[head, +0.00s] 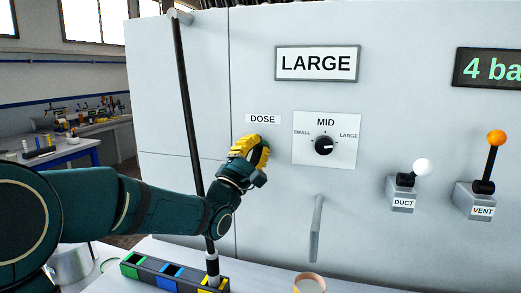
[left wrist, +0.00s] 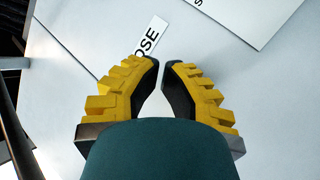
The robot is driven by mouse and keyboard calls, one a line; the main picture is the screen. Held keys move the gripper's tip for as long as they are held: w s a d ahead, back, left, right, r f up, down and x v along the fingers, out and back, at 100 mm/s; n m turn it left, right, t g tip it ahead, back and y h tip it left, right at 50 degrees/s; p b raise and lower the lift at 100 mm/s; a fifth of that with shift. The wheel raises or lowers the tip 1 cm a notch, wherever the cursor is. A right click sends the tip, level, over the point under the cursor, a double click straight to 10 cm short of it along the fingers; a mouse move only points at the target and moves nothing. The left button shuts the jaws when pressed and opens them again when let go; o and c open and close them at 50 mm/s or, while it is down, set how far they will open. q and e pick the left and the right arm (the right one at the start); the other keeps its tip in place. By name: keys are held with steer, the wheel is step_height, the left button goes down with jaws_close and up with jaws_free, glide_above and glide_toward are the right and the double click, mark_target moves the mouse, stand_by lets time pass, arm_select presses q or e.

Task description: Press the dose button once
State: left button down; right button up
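The white DOSE label (head: 262,119) is on the grey machine panel; part of it also shows in the left wrist view (left wrist: 152,38). No dose button shows in either view; the area just below the label is covered by my left gripper (head: 255,150). This gripper points at the panel there. In the left wrist view its yellow, black-padded fingers (left wrist: 161,64) lean towards each other with a narrow gap between the tips and nothing seen held. I cannot tell whether the tips touch the panel. My right gripper is not in view.
Right of my gripper is a black dose-size knob (head: 323,146) on a white plate, under a LARGE sign (head: 318,64). The DUCT lever (head: 422,168) and VENT lever (head: 495,139) are farther right. A dark rod (head: 187,100) stands left, above a slotted tray (head: 150,272).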

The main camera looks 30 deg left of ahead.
arm_select(q)
steer(key=shift+w+a, duration=0.15)
steer(key=shift+w, duration=0.25)
stand_by(0.4)
steer(key=shift+s, duration=0.1)
stand_by(0.3)
steer(key=shift+s+d+b, duration=0.2)
steer(key=shift+s+b, duration=0.5)
steer(key=shift+s, duration=0.1)
steer(key=shift+s+d, duration=0.2)
steer(key=shift+s, duration=0.6)
steer(key=shift+s+d, duration=0.2)
steer(key=shift+s, duration=0.6)
steer(key=shift+s+d, duration=0.2)
steer(key=shift+s, duration=0.6)
